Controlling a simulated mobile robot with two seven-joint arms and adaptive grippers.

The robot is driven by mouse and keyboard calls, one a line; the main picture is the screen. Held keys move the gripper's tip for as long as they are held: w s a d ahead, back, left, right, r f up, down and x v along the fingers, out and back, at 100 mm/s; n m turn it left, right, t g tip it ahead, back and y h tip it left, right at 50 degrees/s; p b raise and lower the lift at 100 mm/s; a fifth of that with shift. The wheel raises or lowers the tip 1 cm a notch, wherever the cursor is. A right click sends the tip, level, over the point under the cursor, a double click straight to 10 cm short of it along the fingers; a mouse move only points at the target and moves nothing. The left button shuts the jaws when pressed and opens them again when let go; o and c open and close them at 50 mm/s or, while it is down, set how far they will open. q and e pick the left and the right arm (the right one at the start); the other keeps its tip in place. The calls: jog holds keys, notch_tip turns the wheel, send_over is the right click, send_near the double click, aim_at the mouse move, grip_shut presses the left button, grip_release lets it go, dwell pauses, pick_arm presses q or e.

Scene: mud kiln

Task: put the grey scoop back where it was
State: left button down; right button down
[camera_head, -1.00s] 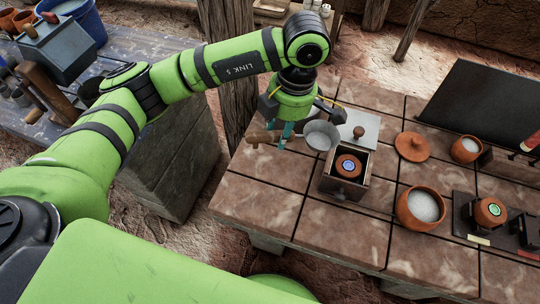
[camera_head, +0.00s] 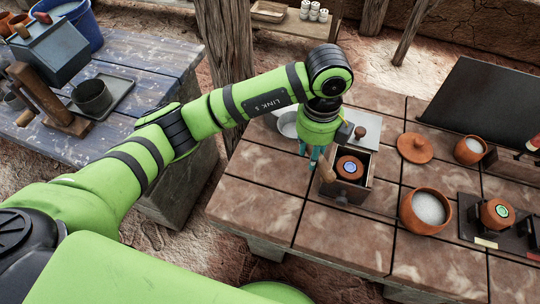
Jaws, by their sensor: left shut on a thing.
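The grey scoop has a round metal bowl (camera_head: 287,124) and a brown wooden handle (camera_head: 327,171). My left gripper (camera_head: 313,158) is shut on the scoop between bowl and handle, partly hiding it. The bowl points to the back left and the handle to the front right, close to the left side of a dark open box (camera_head: 343,197). I cannot tell whether the scoop touches the tiled table (camera_head: 255,185). My right gripper is not in view.
The box holds a terracotta jar with a blue label (camera_head: 349,168); a pale knobbed lid (camera_head: 369,128) is behind it. To the right are a terracotta lid (camera_head: 414,148), a bowl of white powder (camera_head: 424,209) and a green-labelled jar (camera_head: 496,214). The table's front-left is clear.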

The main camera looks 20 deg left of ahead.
pick_arm(q)
jog(key=p, duration=0.3)
send_over(271, 166)
notch_tip(271, 166, down, 6)
jog(key=shift+d+r, duration=0.1)
jog(key=shift+r, duration=0.05)
jog(key=shift+f, duration=0.2)
notch_tip(271, 166, down, 3)
jog(key=shift+f+p, duration=0.1)
jog(key=shift+p, duration=0.4)
jog(key=shift+f, duration=0.3)
jog(key=shift+f, duration=0.25)
jog(key=c, duration=0.9)
grip_release()
jog(key=shift+o, duration=0.2)
